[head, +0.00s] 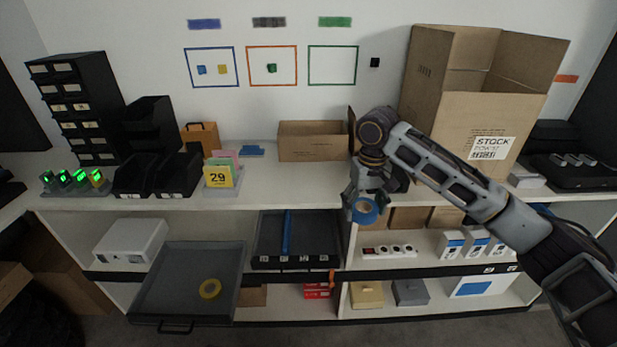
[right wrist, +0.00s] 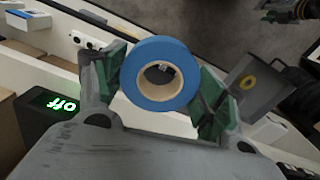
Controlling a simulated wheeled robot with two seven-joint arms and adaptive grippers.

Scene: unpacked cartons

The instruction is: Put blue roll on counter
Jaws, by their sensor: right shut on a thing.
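My right gripper (head: 366,198) is shut on the blue roll (head: 364,211), a ring of blue tape with a tan core. In the right wrist view, the roll (right wrist: 160,73) sits between the green finger pads of the gripper (right wrist: 160,88), its open core facing the camera. In the head view, the roll hangs at the front edge of the white counter (head: 285,187), overlapping the edge and the shelf opening below; its exact height and gap to the edge are unclear. A dark mechanical part at the top right of the wrist view may be my left gripper (right wrist: 290,10); its jaws are unclear.
A pulled-out grey drawer (head: 165,290) holds a yellow roll (head: 209,288). On the counter stand an open carton (head: 312,142), a large STOCK box (head: 450,110) and a yellow calendar block (head: 221,177). Bare counter lies between the calendar and my right gripper.

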